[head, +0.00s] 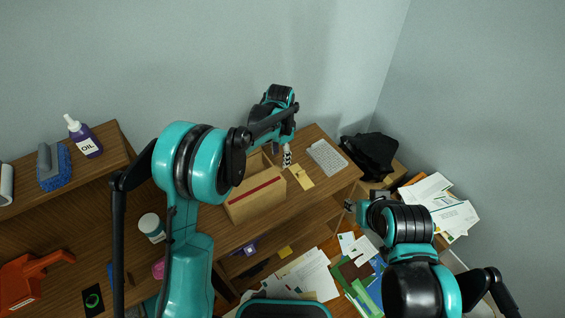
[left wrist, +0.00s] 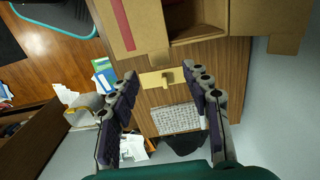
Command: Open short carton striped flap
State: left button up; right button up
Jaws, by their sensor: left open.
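The short carton (head: 258,207) is a tan cardboard box on the wooden desk, with part of its inside showing. A tan panel with a red stripe (head: 255,189) runs along its near side; the striped panel also shows at the top of the left wrist view (left wrist: 122,22), beside the open inside (left wrist: 207,14). My left gripper (head: 287,156) is beyond the carton's far right corner. In the left wrist view its two fingers (left wrist: 163,80) are spread, with nothing held between them. My right gripper (head: 352,206) is small and partly hidden, right of the desk, away from the carton.
A yellow piece (head: 300,175) and a white keyboard (head: 327,157) lie right of the carton. A black bag (head: 370,155) sits beyond the desk's right end. Papers (head: 305,275) litter the floor.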

aim_at(281, 166)
pick_arm(q)
notch_tip(281, 166, down, 5)
jog(key=shift+r+b, duration=0.2)
jog(key=shift+b, duration=0.2)
grip_shut()
jog(key=shift+w, duration=0.1)
